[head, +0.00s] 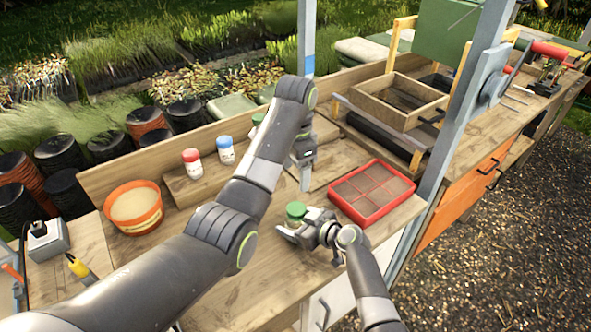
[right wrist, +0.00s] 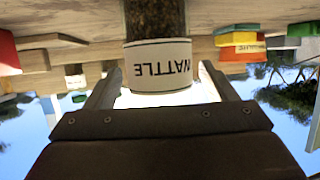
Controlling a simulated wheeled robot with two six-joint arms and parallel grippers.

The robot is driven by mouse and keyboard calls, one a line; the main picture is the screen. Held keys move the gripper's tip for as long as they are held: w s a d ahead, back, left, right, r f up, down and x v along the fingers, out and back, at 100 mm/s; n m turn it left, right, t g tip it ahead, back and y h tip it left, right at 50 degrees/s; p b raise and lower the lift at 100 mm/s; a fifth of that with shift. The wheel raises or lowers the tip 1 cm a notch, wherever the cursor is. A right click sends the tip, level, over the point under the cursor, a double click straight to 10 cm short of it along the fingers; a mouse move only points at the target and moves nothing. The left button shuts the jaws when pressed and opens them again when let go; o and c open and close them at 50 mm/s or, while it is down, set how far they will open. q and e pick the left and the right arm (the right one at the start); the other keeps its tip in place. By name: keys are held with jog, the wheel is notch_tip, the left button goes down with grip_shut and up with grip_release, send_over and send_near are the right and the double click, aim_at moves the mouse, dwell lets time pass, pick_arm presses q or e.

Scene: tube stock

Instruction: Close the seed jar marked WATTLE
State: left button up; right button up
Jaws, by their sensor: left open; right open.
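The WATTLE jar (right wrist: 158,66) appears upside down in the right wrist view, with its pale label facing me and dark contents beyond it. In the head view, a small jar with a green top (head: 296,210) stands at my right gripper (head: 300,228). My right gripper is open, with its fingers on either side of the jar; I cannot tell whether they touch it. How the top sits on the jar is too small to tell. My left gripper (head: 304,172) is open and points down over the bench, behind the jar and apart from it.
A red divided tray (head: 371,164) lies right of the jar. Jars with red (head: 191,157) and blue (head: 225,143) tops stand at the back left, near an orange tub (head: 134,207). A wooden drawer box (head: 400,101) is behind. My left arm hides part of the bench.

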jog(key=b+v, duration=0.2)
jog(key=v, duration=1.5)
jog(key=shift+d+b, duration=0.25)
jog(key=shift+b, duration=0.1)
jog(key=shift+s, duration=0.1)
